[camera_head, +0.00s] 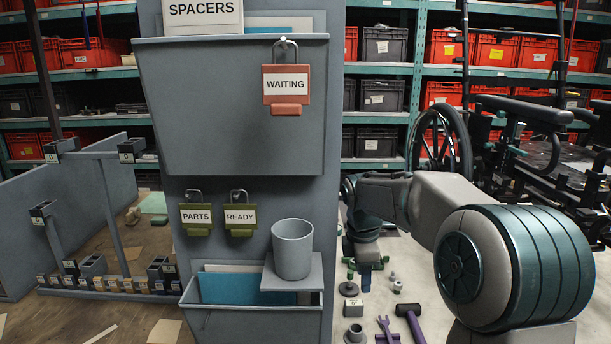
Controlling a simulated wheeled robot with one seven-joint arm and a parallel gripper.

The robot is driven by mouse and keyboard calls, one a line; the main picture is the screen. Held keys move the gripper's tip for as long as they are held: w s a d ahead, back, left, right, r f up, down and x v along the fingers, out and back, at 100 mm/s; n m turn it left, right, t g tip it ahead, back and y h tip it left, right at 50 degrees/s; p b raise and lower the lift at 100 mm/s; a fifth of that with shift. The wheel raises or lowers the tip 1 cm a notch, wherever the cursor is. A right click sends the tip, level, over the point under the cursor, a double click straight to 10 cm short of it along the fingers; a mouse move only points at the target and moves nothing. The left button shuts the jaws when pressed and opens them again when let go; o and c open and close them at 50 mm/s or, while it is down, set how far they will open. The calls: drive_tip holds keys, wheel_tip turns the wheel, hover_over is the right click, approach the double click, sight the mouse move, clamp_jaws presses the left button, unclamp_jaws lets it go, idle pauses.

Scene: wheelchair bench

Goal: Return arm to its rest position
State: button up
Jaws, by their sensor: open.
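My arm comes in at the lower right of the head view, with a large grey and dark teal joint close to the camera. From there it bends back and left to smaller dark links beside the grey panel's right edge. I cannot make out my gripper's fingers; the far end of the arm is small and dark, and no jaws show clearly. No held object can be seen.
A grey panel (240,110) stands close in the middle, with an orange WAITING tag (286,86), green PARTS (196,217) and READY (240,217) tags and a grey cup (292,249) on a ledge. Loose hardware and a purple-handled mallet (410,321) lie below my arm. A wheelchair frame (530,115) stands right.

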drive_tip(key=s+d+f+m+t+y, duration=0.1)
drive_tip(key=s+d+f+m+t, duration=0.1)
drive_tip(key=s+m, duration=1.6)
drive_tip(key=s, duration=0.9)
drive_tip(key=shift+f, duration=0.1)
